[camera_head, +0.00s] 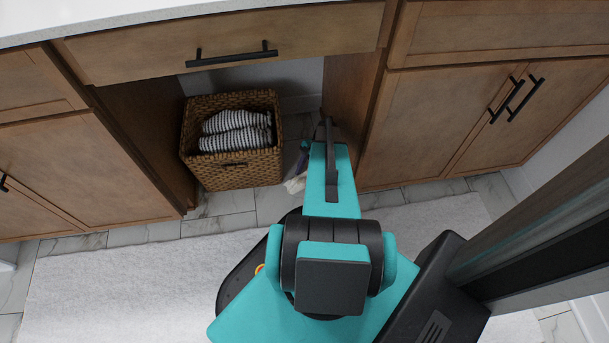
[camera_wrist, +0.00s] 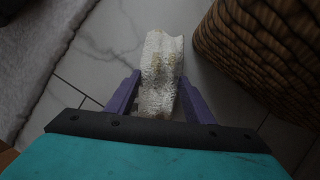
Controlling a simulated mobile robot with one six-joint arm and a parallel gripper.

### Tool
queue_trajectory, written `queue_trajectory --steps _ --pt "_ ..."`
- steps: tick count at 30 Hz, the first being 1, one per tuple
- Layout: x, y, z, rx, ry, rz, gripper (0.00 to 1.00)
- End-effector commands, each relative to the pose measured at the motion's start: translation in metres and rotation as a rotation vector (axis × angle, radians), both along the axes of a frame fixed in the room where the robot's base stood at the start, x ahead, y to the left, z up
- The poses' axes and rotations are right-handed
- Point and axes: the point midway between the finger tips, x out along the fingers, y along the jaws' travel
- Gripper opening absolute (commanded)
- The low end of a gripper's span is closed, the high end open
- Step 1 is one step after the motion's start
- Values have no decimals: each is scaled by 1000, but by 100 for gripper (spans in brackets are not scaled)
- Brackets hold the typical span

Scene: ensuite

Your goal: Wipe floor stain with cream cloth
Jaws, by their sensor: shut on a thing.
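A cream cloth (camera_wrist: 160,75) with a fluffy surface and faint yellowish marks is between the purple fingers of my gripper (camera_wrist: 160,98) in the wrist view. My gripper is shut on it, low over the grey tile floor. In the head view, a small part of the cloth (camera_head: 296,184) shows beside my arm, to the right of the basket, and my arm hides most of the gripper. I cannot make out a stain on the floor in either view. I cannot tell whether the cloth touches the tiles.
A woven basket (camera_head: 232,175) with striped towels (camera_head: 235,130) stands under the vanity, close to my gripper; it also shows in the wrist view (camera_wrist: 260,50). Wooden cabinets (camera_head: 100,165) flank the opening. A light rug (camera_head: 130,270) lies in front.

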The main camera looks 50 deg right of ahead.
Motion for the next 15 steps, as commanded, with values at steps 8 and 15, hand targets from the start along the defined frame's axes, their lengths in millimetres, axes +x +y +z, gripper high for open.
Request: queue_trajectory --steps 8,15 --pt "0 0 -4 0 0 0 27" --pt "0 0 -7 0 0 -1 27"
